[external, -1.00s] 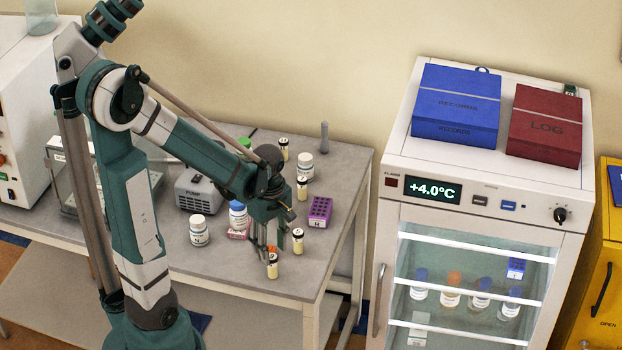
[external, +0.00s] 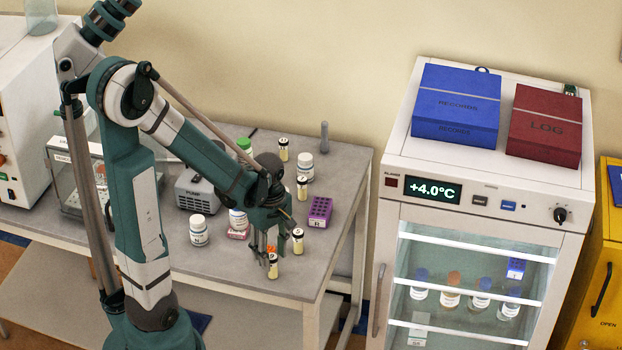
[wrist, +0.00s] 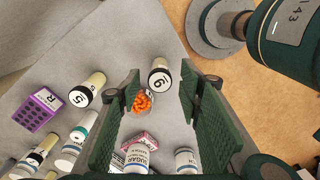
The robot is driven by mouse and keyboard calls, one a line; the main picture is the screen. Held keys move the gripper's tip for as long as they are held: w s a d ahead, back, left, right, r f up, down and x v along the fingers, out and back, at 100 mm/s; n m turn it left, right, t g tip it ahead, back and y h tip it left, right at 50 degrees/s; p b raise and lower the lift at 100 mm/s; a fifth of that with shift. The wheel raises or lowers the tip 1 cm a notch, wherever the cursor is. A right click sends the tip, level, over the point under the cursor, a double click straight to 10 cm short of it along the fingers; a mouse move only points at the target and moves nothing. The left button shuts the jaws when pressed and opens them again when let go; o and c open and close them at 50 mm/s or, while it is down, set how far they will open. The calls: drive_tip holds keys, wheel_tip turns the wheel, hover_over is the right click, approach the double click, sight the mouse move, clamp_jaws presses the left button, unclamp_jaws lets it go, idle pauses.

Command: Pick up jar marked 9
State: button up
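The front jar on the bench (external: 272,267), close by my fingers in the external view, appears to be the same one. My gripper (wrist: 160,92) is open, its green pads wide apart, with no jar held. It also shows low over the bench in the external view (external: 265,257). A similar jar marked 5 (wrist: 88,88) stands to the left.
An orange lump in a small clear dish (wrist: 142,101) sits beside the front jar, between my fingers in the picture. A purple rack (wrist: 38,110) and white bottles, one labelled SUGAR (wrist: 140,157), stand nearby. The bench's front edge is close to the front jar.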

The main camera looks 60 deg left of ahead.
sight(273, 266)
drive_tip(key=shift+f, duration=0.1)
drive_tip(key=shift+f+b, duration=0.45)
drive_tip(key=shift+f, duration=2.1)
drive_tip(key=shift+c, duration=0.3)
drive_tip(key=c, duration=0.9)
